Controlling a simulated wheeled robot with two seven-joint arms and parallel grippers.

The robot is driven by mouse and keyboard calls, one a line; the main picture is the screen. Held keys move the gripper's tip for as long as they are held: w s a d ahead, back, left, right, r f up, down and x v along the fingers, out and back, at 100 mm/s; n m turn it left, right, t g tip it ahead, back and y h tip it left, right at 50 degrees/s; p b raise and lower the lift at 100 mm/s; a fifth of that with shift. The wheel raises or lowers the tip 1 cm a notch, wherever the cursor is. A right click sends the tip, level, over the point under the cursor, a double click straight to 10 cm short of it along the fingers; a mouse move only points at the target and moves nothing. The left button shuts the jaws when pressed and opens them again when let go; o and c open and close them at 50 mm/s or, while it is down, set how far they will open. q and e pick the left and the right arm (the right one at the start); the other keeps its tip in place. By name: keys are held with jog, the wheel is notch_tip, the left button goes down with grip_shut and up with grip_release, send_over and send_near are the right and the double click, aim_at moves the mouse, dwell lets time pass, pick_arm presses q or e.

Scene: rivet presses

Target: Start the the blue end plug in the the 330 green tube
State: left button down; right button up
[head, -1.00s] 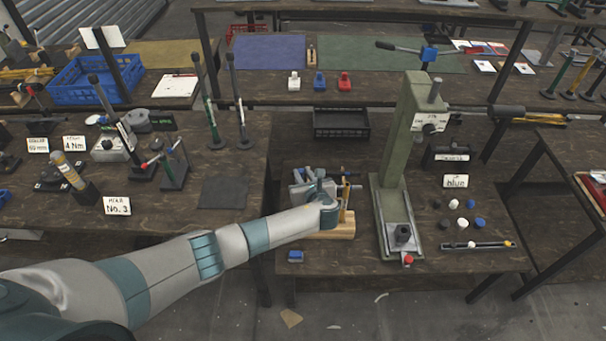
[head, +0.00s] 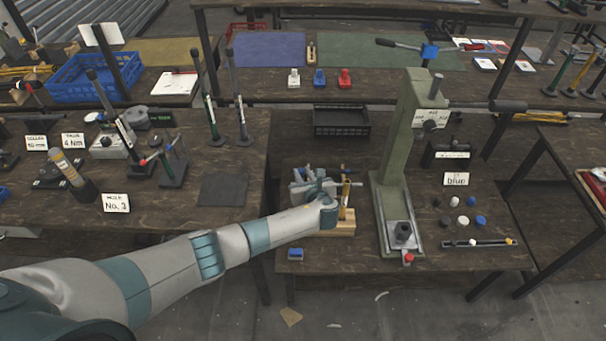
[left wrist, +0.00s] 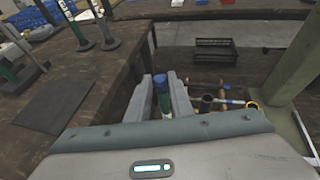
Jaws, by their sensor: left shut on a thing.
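My left gripper (left wrist: 163,84) has its fingers on both sides of a small blue end plug (left wrist: 160,80) in the left wrist view. Directly below the plug, between the fingers, is a green tube (left wrist: 163,104). The plug sits in line with the tube's top; how deep it sits cannot be told. In the head view my left gripper (head: 326,195) is at the wooden rack (head: 335,227), and my wrist hides the plug and tube. Two other blue plugs (head: 481,220) lie on the bench at right. My right gripper is not in view.
A green press (head: 394,160) stands close right of the rack. A black bin (head: 341,121) is behind. A dark mat (head: 223,190) lies left.

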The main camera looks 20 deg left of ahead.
pick_arm(q)
jog(key=c, duration=1.5)
grip_release()
jog(key=shift+f, duration=0.15)
jog(key=shift+s, duration=0.1)
jog(key=b+v, duration=0.2)
jog(key=v, duration=1.5)
jog(key=shift+d+b, duration=0.1)
jog(key=shift+b, duration=0.3)
